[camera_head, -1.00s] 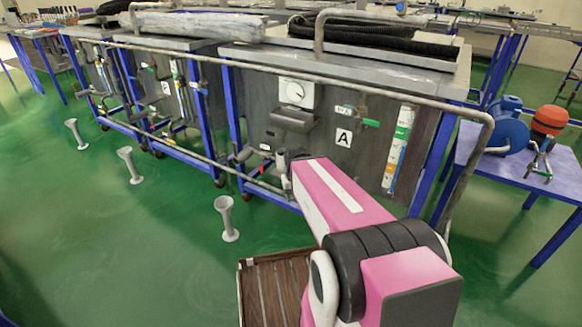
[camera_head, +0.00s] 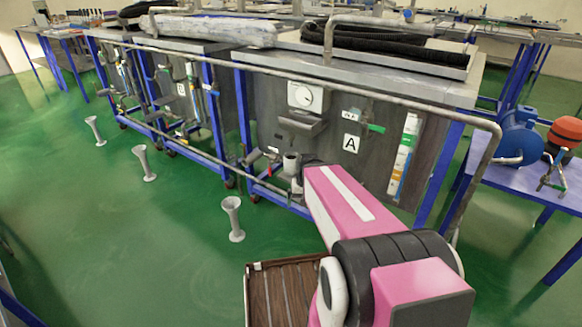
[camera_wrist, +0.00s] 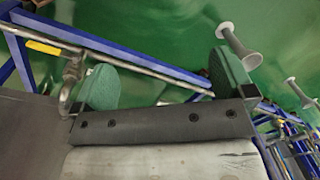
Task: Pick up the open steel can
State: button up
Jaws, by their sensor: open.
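A small grey cylinder with a dark open top (camera_head: 291,164) shows in the head view, just left of the far end of my pink arm, in front of the bench marked A. It may be the open steel can, but I cannot tell for sure. No can is clear in the wrist view. My gripper (camera_wrist: 163,82) is open in the wrist view, its two green-padded fingers wide apart with only floor and a bench rail seen beyond them. In the head view my arm hides the gripper.
Flared grey floor stands (camera_head: 233,218) stand on open green floor at the left. A pipe rail (camera_head: 400,99) runs along the benches. A brown slatted tray (camera_head: 283,294) is at the bottom. A blue table (camera_head: 510,180) with a blue motor (camera_head: 519,136) stands right.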

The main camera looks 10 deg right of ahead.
jog(key=w+a+f+m+y, duration=0.2)
jog(key=w+m+y, duration=0.2)
jog(key=w+m, duration=0.1)
jog(key=m+t+y, duration=0.8)
jog(key=m+t, duration=0.5)
jog(key=m, duration=0.8)
send_near(291, 156)
jog(key=s+r, duration=0.2)
jog(key=s, duration=0.1)
jog(key=shift+s, duration=0.2)
jog(key=x, duration=1)
jog(key=shift+w+a, duration=0.2)
jog(key=shift+w, duration=0.1)
jog(key=shift+c, duration=0.3)
jog(key=c, duration=1.3)
